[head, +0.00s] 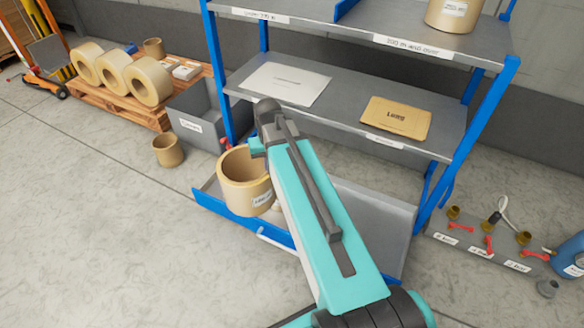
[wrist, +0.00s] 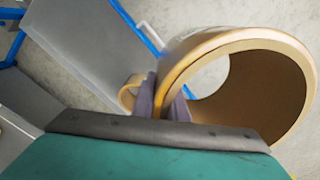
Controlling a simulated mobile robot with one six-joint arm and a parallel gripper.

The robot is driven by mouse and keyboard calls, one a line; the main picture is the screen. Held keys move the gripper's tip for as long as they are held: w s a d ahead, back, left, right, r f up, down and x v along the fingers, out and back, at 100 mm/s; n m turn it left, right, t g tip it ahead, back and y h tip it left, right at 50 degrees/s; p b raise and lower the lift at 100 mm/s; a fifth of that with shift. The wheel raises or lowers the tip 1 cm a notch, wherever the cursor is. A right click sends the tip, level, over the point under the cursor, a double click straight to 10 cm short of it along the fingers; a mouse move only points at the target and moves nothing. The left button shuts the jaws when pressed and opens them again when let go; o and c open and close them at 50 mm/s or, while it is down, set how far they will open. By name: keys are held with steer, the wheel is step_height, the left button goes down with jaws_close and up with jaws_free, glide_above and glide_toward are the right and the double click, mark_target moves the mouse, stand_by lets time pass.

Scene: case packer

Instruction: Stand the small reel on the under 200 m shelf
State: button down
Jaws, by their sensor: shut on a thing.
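A tan reel with a white label (head: 236,172) is held by one wall at my gripper, in front of the rack's left side and low down. In the wrist view my gripper (wrist: 168,100) is shut on the wall of this reel (wrist: 240,42), whose open bore faces the camera. In the head view my arm hides the fingers. The upper shelf (head: 310,30) has a blurred label at its left (head: 260,15) and a "200 m and over" label (head: 413,47) at its right. A blue divider (head: 345,8) stands between. Another reel (head: 452,12) stands on the right section.
The middle shelf (head: 345,100) holds a white sheet (head: 284,83) and a tan packet (head: 396,118). A reel (head: 168,150) stands on the floor beside a grey bin (head: 200,120). Several large reels lie on a pallet (head: 115,103). The visible left upper section is bare.

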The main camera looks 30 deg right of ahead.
steer(key=a+r+n+p, duration=0.2)
steer(key=a+r+p, duration=0.2)
steer(key=a, duration=0.6)
step_height(320, 180, up, 3)
steer(key=shift+s+f, duration=0.2)
steer(key=shift+s, duration=0.2)
